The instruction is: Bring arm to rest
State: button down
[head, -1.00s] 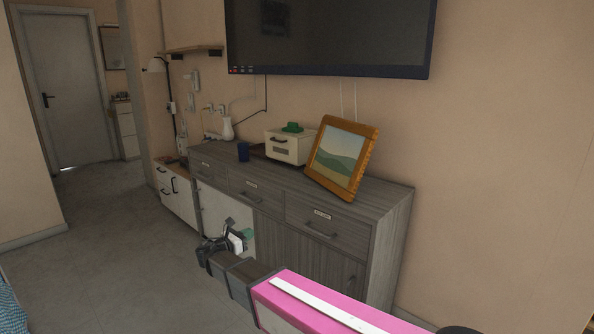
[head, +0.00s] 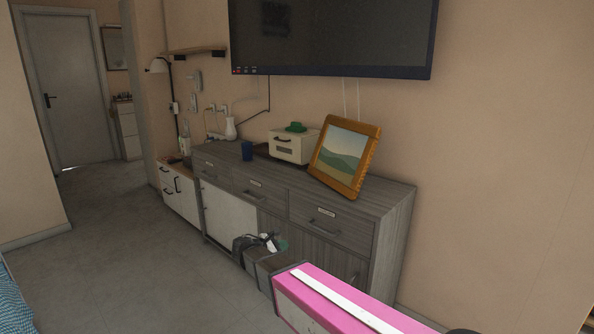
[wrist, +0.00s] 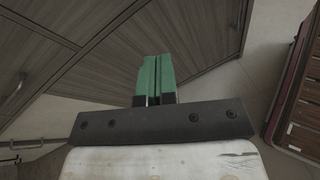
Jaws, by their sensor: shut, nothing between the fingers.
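My gripper (head: 281,245) is at the end of my pink and grey arm, in front of the grey wooden sideboard (head: 384,247) in the head view. In the wrist view, the green fingers of my gripper (wrist: 156,60) are together with nothing between them. The sideboard's wood-grain front (wrist: 200,35) fills much of the wrist view behind the fingers. I cannot tell the exact gap between the fingers and the sideboard.
A television (head: 335,40) hangs above. Open floor (head: 110,240) lies to the left.

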jog(key=s+d+f+m+g+y, duration=0.2)
jog(key=s+d+m+g+y, duration=0.1)
jog(key=s+d+m, duration=0.2)
jog(key=s+d+f+m+g+y, duration=0.2)
jog(key=s+d+f+m+y, duration=0.1)
jog(key=d+m, duration=0.6)
jog(key=s+d+f+m+g+y, duration=0.3)
jog(key=s+d+m+y, duration=0.2)
jog(key=d, duration=0.5)
jog(key=shift+s+d+m+g, duration=0.3)
jog(key=shift+s+m, duration=0.8)
jog(key=shift+m, duration=0.3)
jog(key=shift+f, duration=0.1)
